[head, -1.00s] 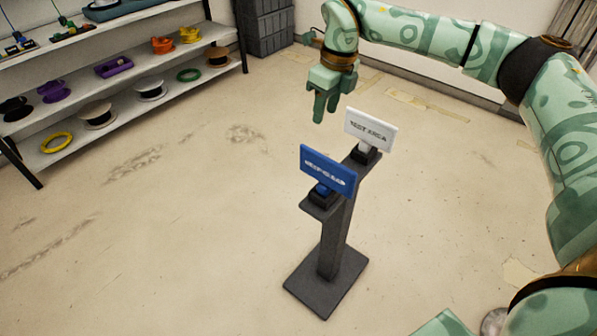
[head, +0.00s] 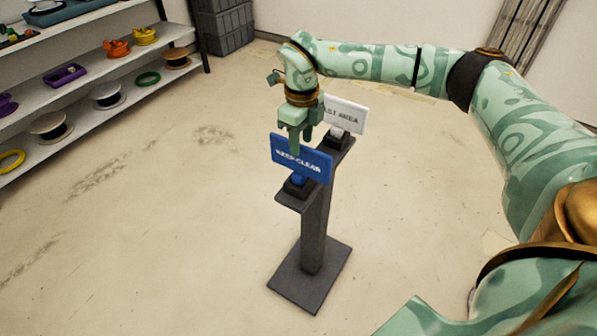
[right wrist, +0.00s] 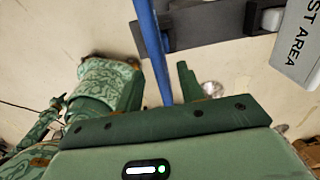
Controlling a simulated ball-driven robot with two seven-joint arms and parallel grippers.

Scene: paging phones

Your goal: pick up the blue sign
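The blue sign (head: 302,163), lettered "KEEP CLEAR", stands upright in a dark holder on the front arm of a grey stand (head: 316,225). My right gripper (head: 299,141) is at the sign's top edge, pointing down, with one finger overlapping its front in the head view. In the right wrist view the blue sign (right wrist: 150,45) shows edge-on, reaching in beside one finger (right wrist: 188,80), with a gap between them. The gripper looks open; the other finger is hard to make out. My left gripper is out of view.
A white sign (head: 347,115), lettered "TEST AREA" and partly hidden by my gripper, stands close behind on the stand's higher arm. Shelves (head: 120,105) with spools and rings are at the left. Dark crates (head: 224,25) stand at the back. The floor around is open.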

